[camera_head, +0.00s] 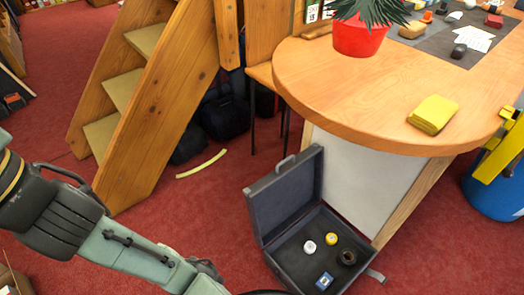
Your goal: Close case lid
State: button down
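The dark grey case stands open on the red carpet, against the white side of the wooden counter. Its lid (286,196) is raised about upright on the left and back side, with a handle on its top edge. The case base (284,262) lies flat and holds a white roll (309,247), a yellow roll (331,239), a dark ring-shaped roll (347,257) and a small blue item (324,281). My arm reaches in from the left edge to the bottom of the picture. My gripper is not clearly visible; the arm's end runs out at the bottom edge.
The rounded wooden counter (390,90) overhangs close behind the case, with a red plant pot (358,36) and a yellow block (433,114) on it. Wooden stairs (150,100) stand at the back left. A blue bin (490,190) is at right. Carpet left of the case is open.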

aim_at(277, 200)
jog(key=i+j+z, duration=0.1)
jog(key=j, duration=0.25)
jog(key=i+j, duration=0.25)
jog(key=i+j+z, duration=0.15)
jog(key=j, duration=0.3)
jog(key=i+j+z, duration=0.1)
jog(key=j, duration=0.3)
jog(key=i+j, duration=0.25)
jog(key=j, duration=0.15)
jog(key=z, duration=0.05)
